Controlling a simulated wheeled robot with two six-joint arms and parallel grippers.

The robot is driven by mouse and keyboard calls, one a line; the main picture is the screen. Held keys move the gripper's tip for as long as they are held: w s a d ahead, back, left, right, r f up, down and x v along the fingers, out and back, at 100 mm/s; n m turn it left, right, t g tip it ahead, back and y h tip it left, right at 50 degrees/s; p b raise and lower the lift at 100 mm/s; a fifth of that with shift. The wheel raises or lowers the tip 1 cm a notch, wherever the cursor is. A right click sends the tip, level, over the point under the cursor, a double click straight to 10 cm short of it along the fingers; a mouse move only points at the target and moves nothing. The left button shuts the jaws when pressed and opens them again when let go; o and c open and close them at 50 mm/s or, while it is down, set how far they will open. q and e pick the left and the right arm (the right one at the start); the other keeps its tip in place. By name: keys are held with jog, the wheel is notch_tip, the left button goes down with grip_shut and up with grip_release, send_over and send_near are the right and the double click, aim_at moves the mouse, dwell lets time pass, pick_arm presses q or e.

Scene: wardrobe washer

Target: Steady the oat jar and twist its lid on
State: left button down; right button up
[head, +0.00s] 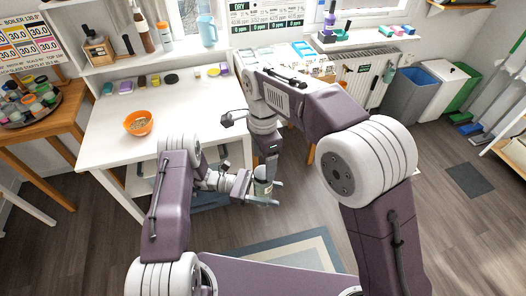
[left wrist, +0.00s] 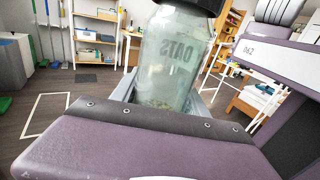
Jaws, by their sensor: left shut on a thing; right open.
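The oat jar (head: 262,187) is clear glass, and its OATS lettering reads in the left wrist view (left wrist: 170,65). It is held off the table, in front of the table's right part, and looks close to upright. My left gripper (head: 262,196) is shut around the jar's body from the left. A dark band (left wrist: 192,4) covers the jar's top at the upper picture edge; I cannot tell whether it is the lid, or how it is seated. My right gripper (head: 269,161) is open and points down just above the jar's top. Its fingertips are mostly hidden, and I cannot tell whether they touch.
The white table (head: 110,150) behind carries an orange bowl (head: 138,122) and small items along its back. A round tray of jars (head: 30,103) stands on a wooden table at the left. Open floor lies around the jar.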

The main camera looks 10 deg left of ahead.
jog(key=n, duration=0.6)
jog(key=shift+r+n, duration=0.2)
jog(key=shift+n, duration=0.2)
jog(key=n, duration=0.3)
jog(key=shift+r+n, duration=0.1)
jog(key=shift+n, duration=0.2)
jog(key=n, duration=0.6)
jog(key=shift+r, duration=0.2)
jog(key=n, duration=0.3)
jog(key=shift+r+n, duration=0.15)
jog(key=shift+n, duration=0.15)
jog(key=n, duration=0.5)
jog(key=shift+r+n, duration=0.25)
jog(key=shift+n, duration=0.05)
jog(key=n, duration=0.4)
jog(key=shift+r+n, duration=0.3)
jog(key=shift+r, duration=0.05)
jog(key=shift+w+a+r, duration=0.15)
jog(key=shift+r, duration=0.1)
